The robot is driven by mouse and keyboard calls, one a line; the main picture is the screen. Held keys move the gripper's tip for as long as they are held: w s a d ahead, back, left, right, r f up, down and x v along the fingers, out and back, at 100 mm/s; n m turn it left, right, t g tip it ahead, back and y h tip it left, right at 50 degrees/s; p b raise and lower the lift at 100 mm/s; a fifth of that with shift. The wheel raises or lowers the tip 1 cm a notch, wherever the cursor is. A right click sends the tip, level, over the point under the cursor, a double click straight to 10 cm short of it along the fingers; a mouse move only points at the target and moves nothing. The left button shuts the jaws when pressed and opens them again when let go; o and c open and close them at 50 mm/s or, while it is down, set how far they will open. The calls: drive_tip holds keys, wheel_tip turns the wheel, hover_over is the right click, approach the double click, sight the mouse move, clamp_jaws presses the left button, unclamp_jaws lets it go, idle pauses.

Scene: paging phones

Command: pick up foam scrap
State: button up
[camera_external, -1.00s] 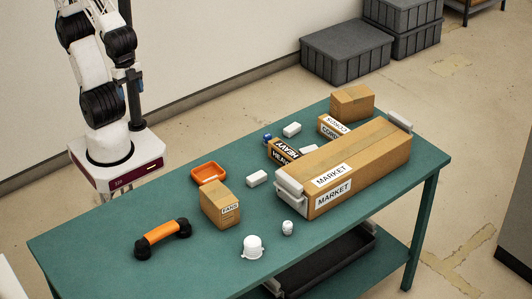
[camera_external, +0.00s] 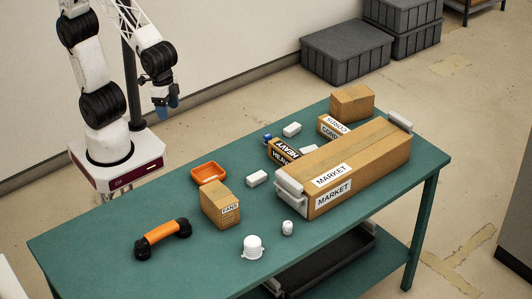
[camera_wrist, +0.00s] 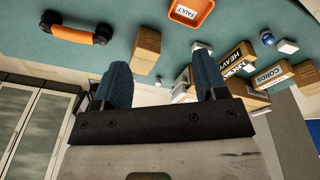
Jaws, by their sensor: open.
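Several small white blocks that look like foam lie on the green table; I cannot tell which one is the foam scrap. One white block (camera_external: 257,178) lies right of the small FANS box, another white block (camera_external: 291,129) lies farther back, and a white piece (camera_external: 308,149) lies beside the HEAVY box. My gripper (camera_external: 167,107) hangs in the air beyond the table's far left side, apart from all of them. In the wrist view its blue fingers (camera_wrist: 162,75) are spread with nothing between them. A white block (camera_wrist: 288,46) shows at the upper right there.
A long MARKET box (camera_external: 365,160) with white end pieces fills the table's right side. The FANS box (camera_external: 218,206), orange tray (camera_external: 209,173), orange-black handset (camera_external: 162,237), HEAVY box (camera_external: 280,151) and white round parts (camera_external: 252,246) stand around.

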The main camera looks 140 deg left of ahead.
drive_tip(key=w+a+f+n+g, duration=0.1)
drive_tip(key=w+a+f+n, duration=0.5)
drive_tip(key=w+a+f, duration=0.45)
drive_tip(key=n, duration=0.6)
hover_over(258, 175)
drive_tip(key=shift+g, duration=0.4)
wheel_tip(258, 175, down, 10)
drive_tip(key=shift+f, duration=0.1)
drive_tip(key=shift+f, duration=1.25)
drive_tip(key=shift+s, duration=0.1)
drive_tip(key=shift+a+f, duration=0.1)
drive_tip(key=shift+f, duration=2.5)
drive_tip(key=shift+c, duration=0.3)
drive_tip(key=c, duration=0.9)
